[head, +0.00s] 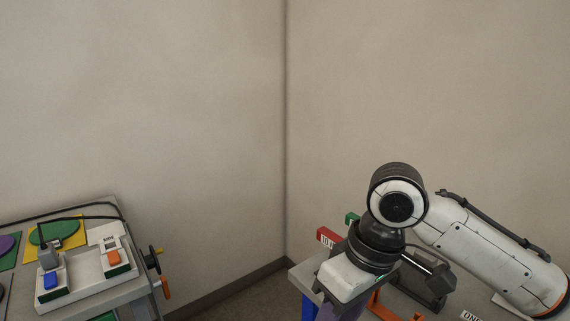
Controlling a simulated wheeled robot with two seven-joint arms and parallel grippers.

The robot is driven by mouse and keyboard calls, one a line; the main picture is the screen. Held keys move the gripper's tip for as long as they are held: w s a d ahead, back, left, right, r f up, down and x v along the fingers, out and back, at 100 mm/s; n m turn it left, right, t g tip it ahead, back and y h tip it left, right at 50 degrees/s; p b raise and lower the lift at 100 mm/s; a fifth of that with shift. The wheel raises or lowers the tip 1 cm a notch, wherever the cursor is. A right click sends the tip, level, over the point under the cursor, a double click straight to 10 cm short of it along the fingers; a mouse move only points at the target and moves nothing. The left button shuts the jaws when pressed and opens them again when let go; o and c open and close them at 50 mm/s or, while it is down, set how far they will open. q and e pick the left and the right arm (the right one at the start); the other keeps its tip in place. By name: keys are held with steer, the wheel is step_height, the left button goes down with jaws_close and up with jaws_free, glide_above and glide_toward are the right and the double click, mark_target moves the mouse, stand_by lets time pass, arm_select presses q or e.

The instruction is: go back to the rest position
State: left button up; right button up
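My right arm comes in from the right, its white forearm slanting down over the cart at the lower right. The wrist bends down, and the white body of my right gripper (346,279) shows below it with a small green light. Its fingertips cannot be made out, so I cannot tell whether they are open or shut or hold anything. A blue part and a purple part show just below it at the frame's bottom edge. My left gripper is not in view.
At the lower left a grey table (112,212) bears a white switch box (88,275) with blue and orange switches, a plug and cable, and coloured mats. The grey cart (305,274) at right carries a red labelled block (328,238). A floor gap separates them. Bare walls stand behind.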

steer(key=a+f+m+t+y, duration=0.2)
steer(key=a+f+y, duration=0.1)
steer(key=f, duration=0.6)
steer(key=a+f+m+t+y, duration=0.2)
steer(key=a+f+t, duration=0.15)
steer(key=f, duration=0.65)
steer(key=s+d+f+m+t+h, duration=0.2)
steer(key=s+d+f+t+h, duration=0.1)
steer(key=s+d+f, duration=1.1)
steer(key=shift+d+f+h, duration=0.6)
steer(key=shift+h, duration=0.3)
steer(key=shift+s, duration=0.1)
